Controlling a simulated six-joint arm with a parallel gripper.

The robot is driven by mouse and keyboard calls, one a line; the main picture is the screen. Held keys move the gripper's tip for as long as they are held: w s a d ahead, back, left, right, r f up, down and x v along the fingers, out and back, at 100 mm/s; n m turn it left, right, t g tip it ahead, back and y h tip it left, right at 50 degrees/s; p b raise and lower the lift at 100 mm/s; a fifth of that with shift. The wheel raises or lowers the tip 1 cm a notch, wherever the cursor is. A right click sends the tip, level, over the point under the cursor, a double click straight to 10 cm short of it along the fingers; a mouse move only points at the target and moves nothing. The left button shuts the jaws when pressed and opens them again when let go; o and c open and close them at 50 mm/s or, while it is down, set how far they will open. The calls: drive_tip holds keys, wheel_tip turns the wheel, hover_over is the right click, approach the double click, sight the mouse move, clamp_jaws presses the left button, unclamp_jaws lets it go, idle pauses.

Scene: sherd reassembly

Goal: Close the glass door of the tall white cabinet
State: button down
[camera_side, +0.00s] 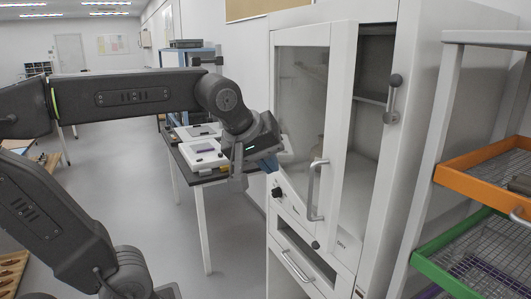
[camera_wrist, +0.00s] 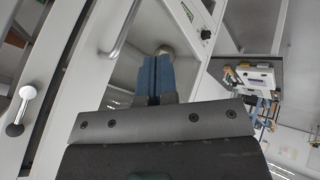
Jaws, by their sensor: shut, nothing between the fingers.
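The tall white cabinet (camera_side: 413,120) stands at the right of the side view. Its glass door (camera_side: 300,108) is ajar, with a gap along its right edge showing the shelves inside. The door's bar handle (camera_side: 318,190) is low on its white frame and also shows in the wrist view (camera_wrist: 122,30). My gripper (camera_side: 268,163) is in front of the door's lower left part, left of the handle. Its blue fingers (camera_wrist: 153,75) are together and empty. Whether the fingertips touch the door, I cannot tell.
A lever latch (camera_side: 393,98) is on the cabinet's right post. A drawer with a handle (camera_side: 294,266) is below the door. A rack with an orange tray (camera_side: 470,178) and a green tray (camera_side: 440,275) stands at right. A table with instruments (camera_side: 203,155) is behind my gripper.

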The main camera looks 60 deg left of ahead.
drive_tip(key=w+f, duration=0.4)
drive_tip(key=w, duration=0.2)
drive_tip(key=shift+w+d, duration=0.3)
drive_tip(key=shift+d, duration=0.15)
drive_tip(key=w+d+n+y, duration=0.1)
drive_tip(key=w+d+n, duration=0.1)
drive_tip(key=w, duration=0.9)
drive_tip(key=shift+d+n+g+y, duration=0.3)
drive_tip(key=shift+d+n+g, duration=0.05)
drive_tip(key=shift+n+g, duration=0.05)
drive_tip(key=shift+w+r, duration=0.1)
